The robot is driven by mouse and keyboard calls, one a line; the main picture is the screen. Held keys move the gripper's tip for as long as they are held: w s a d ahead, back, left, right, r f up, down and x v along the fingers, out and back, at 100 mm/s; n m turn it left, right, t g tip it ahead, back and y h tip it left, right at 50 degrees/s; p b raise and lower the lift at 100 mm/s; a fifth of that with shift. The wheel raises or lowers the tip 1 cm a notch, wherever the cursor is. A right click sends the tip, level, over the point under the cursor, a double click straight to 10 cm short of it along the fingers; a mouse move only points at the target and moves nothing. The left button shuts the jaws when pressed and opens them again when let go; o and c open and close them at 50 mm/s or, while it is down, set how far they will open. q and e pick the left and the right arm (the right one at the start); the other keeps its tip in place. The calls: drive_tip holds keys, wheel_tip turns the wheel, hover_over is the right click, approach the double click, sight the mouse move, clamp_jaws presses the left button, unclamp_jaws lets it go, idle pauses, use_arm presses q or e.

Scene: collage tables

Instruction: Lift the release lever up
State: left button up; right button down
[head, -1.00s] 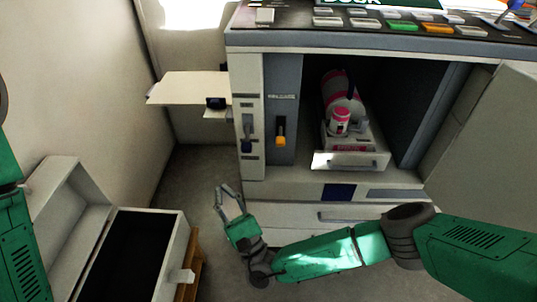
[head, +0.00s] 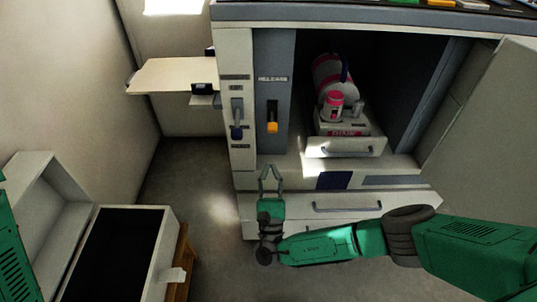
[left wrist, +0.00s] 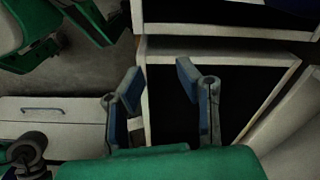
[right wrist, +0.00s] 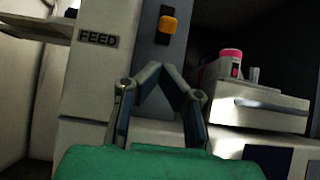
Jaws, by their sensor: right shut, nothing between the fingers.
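The release lever (head: 272,127) has an orange handle at the lower end of a dark slot in the blue-grey panel, under the RELEASE label (head: 272,78). Its orange handle also shows at the top of the right wrist view (right wrist: 168,24). My right gripper (head: 270,172) is below the lever and apart from it in the picture. In the right wrist view its fingertips (right wrist: 158,70) come together, shut and empty. My left gripper (left wrist: 158,76) shows in the left wrist view, fingers apart and empty, over a dark-topped box (left wrist: 172,100).
A second lever with a blue handle (head: 237,132) is left of the release lever. An open bay at right holds a drawer (head: 345,147) with a pink-and-white roll (head: 330,78). A shelf (head: 170,75) juts out at left. An open bin (head: 165,250) stands at lower left.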

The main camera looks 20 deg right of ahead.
sight(272, 121)
use_arm(q)
drive_tip(key=shift+d+f+b, duration=0.2)
drive_tip(key=shift+d+b, duration=0.15)
drive_tip(key=shift+d, duration=0.25)
use_arm(e)
drive_tip(key=x, duration=0.9)
drive_tip(key=shift+b, duration=0.35)
drive_tip(key=shift+d+f, duration=0.1)
drive_tip(key=shift+d, duration=0.3)
use_arm(q)
drive_tip(key=shift+a+r+p, duration=0.35)
drive_tip(key=shift+r+p, duration=0.3)
drive_tip(key=shift+p, duration=0.4)
use_arm(e)
drive_tip(key=shift+s+a+r+g, duration=0.2)
drive_tip(key=shift+a+r+g, duration=0.05)
drive_tip(key=shift+g, duration=0.05)
